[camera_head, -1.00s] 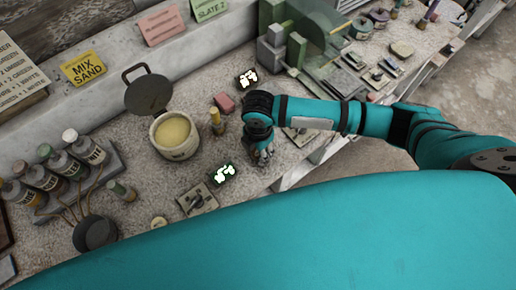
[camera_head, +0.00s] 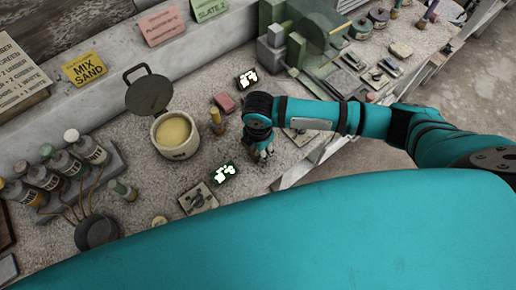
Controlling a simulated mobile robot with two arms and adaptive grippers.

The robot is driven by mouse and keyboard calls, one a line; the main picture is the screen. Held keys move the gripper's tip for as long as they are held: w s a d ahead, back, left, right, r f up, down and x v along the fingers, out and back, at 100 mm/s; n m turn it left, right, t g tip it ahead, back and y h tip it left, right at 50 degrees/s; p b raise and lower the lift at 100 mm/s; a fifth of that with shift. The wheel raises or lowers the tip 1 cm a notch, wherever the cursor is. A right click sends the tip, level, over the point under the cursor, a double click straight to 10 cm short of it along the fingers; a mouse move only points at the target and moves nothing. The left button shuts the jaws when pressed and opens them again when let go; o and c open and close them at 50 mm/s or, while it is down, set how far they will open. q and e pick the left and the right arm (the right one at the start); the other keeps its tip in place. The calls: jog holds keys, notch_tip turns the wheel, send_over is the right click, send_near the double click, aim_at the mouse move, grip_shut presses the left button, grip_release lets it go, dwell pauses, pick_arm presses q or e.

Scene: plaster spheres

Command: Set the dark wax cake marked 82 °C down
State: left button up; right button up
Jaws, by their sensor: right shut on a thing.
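My right gripper (camera_head: 264,153) is low over the front part of the grey speckled bench (camera_head: 225,245), pointing down. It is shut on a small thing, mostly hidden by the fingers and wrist. I take it to be the dark wax cake, but its 82 °C mark does not show. I cannot tell whether it touches the bench top. A dark block with a bright display (camera_head: 223,172) lies just left of the gripper. My left gripper is not in view.
A pale pot of yellow stuff (camera_head: 174,131), a small yellow-topped bottle (camera_head: 217,122) and a pink block (camera_head: 224,103) stand left of my right wrist. Another lit display (camera_head: 247,78) is behind it. A green machine (camera_head: 305,35) stands farther back. The bench's front edge is close.

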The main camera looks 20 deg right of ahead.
jog(key=shift+f, duration=0.55)
jog(key=o, duration=1)
jog(key=shift+o, duration=0.2)
jog(key=shift+r+p, duration=2)
jog(key=shift+p, duration=0.15)
